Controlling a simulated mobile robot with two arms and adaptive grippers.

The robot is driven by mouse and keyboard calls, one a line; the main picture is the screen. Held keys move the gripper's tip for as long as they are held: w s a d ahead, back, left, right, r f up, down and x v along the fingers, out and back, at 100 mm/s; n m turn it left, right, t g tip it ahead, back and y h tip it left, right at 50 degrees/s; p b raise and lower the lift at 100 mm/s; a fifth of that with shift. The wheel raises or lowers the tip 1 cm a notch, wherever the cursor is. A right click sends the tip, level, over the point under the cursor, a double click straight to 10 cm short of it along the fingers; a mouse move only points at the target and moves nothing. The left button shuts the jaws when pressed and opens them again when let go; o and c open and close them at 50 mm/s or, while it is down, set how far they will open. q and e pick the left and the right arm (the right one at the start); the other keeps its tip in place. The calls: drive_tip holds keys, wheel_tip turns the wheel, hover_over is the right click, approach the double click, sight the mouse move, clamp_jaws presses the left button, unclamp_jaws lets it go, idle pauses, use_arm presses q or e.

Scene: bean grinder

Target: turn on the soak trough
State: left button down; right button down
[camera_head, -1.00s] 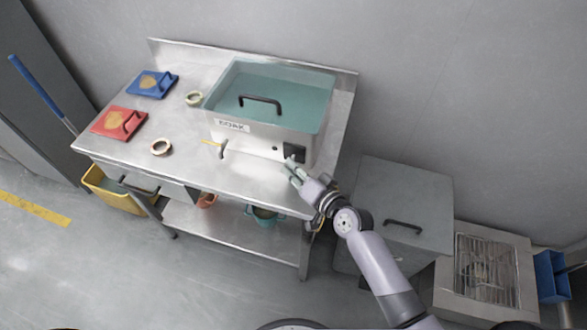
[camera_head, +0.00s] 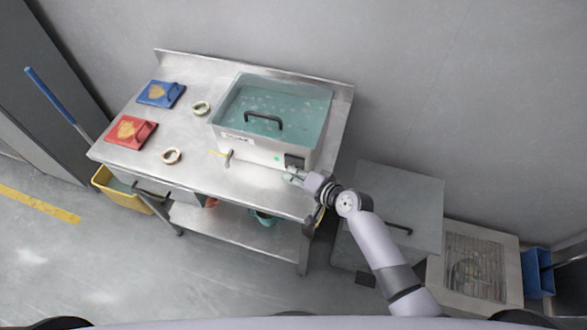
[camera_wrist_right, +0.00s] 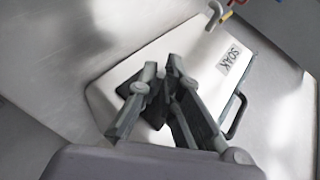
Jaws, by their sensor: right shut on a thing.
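The soak trough (camera_head: 250,150) is a steel box with a teal top on the bench, and pale bubbles show across it. A small green light (camera_head: 277,158) shows on its front wall. The dark control panel (camera_head: 294,161) is at the front right of that wall. My right gripper (camera_head: 294,173) is at this panel. In the right wrist view, my right gripper (camera_wrist_right: 160,72) has its fingers closed in at the black control (camera_wrist_right: 133,88), and the fingers hide most of it. The SOAK label (camera_wrist_right: 232,60) shows beside them. My left gripper is not in view.
A black handle (camera_head: 263,118) shows over the trough. A spout (camera_head: 230,155) is at its front. A grey lidded bin (camera_head: 400,180) stands right of the bench.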

drive_tip(key=shift+w+r+m+g+p, duration=0.1)
drive_tip(key=shift+r+m+g+p, duration=0.5)
drive_tip(key=shift+g+p, duration=0.5)
drive_tip(key=shift+f, duration=0.1)
drive_tip(key=c, duration=1.8)
unclamp_jaws()
drive_tip(key=shift+o, duration=0.2)
drive_tip(key=shift+d, duration=0.15)
drive_tip(key=v, duration=1.2)
drive_tip(key=shift+f, duration=0.1)
